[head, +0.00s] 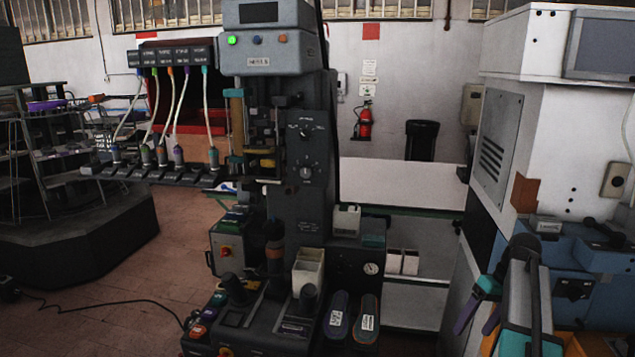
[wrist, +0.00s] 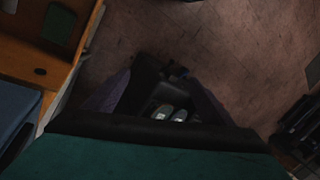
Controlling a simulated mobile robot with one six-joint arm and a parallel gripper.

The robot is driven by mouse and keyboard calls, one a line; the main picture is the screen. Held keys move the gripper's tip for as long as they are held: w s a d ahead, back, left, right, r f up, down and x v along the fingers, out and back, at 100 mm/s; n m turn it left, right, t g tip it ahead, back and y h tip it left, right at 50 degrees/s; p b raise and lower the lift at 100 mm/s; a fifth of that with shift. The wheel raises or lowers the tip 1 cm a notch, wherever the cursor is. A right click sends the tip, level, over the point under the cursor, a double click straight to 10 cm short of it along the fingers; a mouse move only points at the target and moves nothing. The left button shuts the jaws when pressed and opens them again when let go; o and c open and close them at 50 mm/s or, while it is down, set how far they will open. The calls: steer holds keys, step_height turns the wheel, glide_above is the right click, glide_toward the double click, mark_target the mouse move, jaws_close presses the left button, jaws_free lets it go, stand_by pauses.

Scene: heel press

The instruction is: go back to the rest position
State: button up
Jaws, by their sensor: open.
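My gripper (head: 474,331) is at the lower right in the head view, on my arm, with dark purple fingers pointing down and to the left. In the wrist view my gripper (wrist: 163,85) shows two dark purple fingers spread apart, with nothing held between them. The heel press (head: 300,140) stands in the middle of the head view, clear of my gripper and to its left. A green lamp is lit on its top box.
Two dark shoe-like pieces with white labels (head: 352,318) lie at the press's front. A blue machine (head: 585,270) is close on the right. Tiled floor (head: 110,290) is open at left, with a black cable. A dark rack (head: 60,150) stands farther left.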

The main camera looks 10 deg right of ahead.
steer(key=s+a+f+n+g+b, duration=0.1)
steer(key=s+a+f+g, duration=0.25)
steer(key=a+f, duration=1)
steer(key=s+a+f+n+g+b, duration=0.15)
steer(key=s+a+f, duration=0.25)
steer(key=a+f, duration=1)
steer(key=s+a+f+m+h, duration=0.2)
steer(key=s+f, duration=0.8)
steer(key=s, duration=0.1)
steer(key=s+a+f+m+h+b, duration=0.1)
steer(key=s+a+f, duration=0.2)
steer(key=s+f, duration=0.8)
steer(key=shift+s+a+f+m+g+h, duration=0.15)
steer(key=shift+f+m+g+h, duration=0.15)
steer(key=shift+m+h, duration=0.1)
